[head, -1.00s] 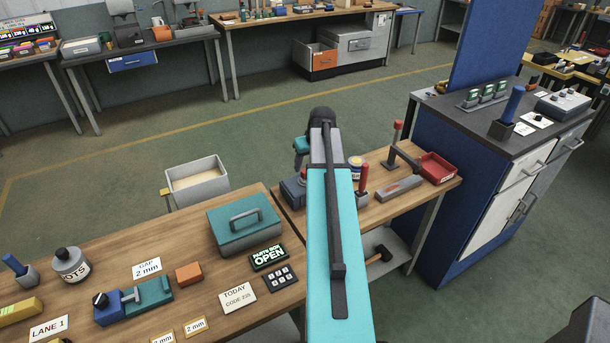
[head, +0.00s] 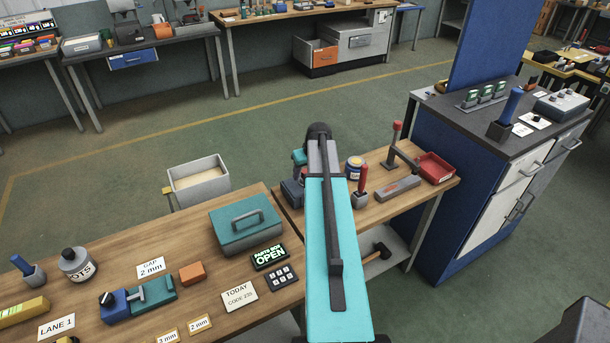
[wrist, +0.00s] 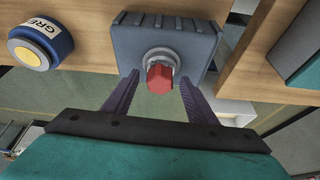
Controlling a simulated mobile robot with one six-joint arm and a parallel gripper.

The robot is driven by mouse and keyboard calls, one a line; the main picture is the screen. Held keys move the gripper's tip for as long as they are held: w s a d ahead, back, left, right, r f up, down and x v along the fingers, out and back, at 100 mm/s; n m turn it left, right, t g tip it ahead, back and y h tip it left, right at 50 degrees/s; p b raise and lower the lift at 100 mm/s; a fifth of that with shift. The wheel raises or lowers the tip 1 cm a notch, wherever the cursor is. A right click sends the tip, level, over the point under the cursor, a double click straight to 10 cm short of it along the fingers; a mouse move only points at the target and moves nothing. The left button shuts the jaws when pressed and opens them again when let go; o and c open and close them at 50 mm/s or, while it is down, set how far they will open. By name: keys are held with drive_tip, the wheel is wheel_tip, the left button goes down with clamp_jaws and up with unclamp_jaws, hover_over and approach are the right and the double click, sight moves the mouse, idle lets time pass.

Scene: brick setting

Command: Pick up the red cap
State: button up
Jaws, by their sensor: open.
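The red cap (wrist: 160,76) sits on a round metal collar on the front of a dark grey block (wrist: 165,33) in the wrist view. The block also shows in the head view (head: 291,192), left of my arm, on the wooden bench. My gripper (wrist: 158,82) is open. Its two dark fingers stand left and right of the red cap, with a gap on each side.
A blue jar (wrist: 40,43) with a yellow disc stands left of the block in the wrist view. A red-handled tool (head: 362,182), a grey bar (head: 397,188) and a red tray (head: 435,168) are on the bench. A teal box (head: 246,225) stands to the left.

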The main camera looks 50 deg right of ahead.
sight(306, 171)
idle(0.3)
drive_tip(key=c, duration=1.3)
drive_tip(key=shift+o, duration=0.2)
drive_tip(key=shift+r, duration=0.1)
drive_tip(key=shift+r+b, duration=1.1)
drive_tip(key=shift+r, duration=0.45)
drive_tip(key=s+a+r+b, duration=0.1)
drive_tip(key=s+a+b, duration=0.5)
drive_tip(key=s, duration=0.5)
drive_tip(key=shift+s+a, duration=0.15)
drive_tip(key=shift+a, duration=0.55)
drive_tip(key=shift+b, duration=0.35)
drive_tip(key=b, duration=0.4)
drive_tip(key=shift+s+a, duration=0.15)
drive_tip(key=shift+s, duration=0.1)
drive_tip(key=b, duration=0.2)
drive_tip(key=s+b, duration=0.1)
drive_tip(key=b, duration=0.2)
drive_tip(key=shift+a+r, duration=0.15)
drive_tip(key=shift+a, duration=0.2)
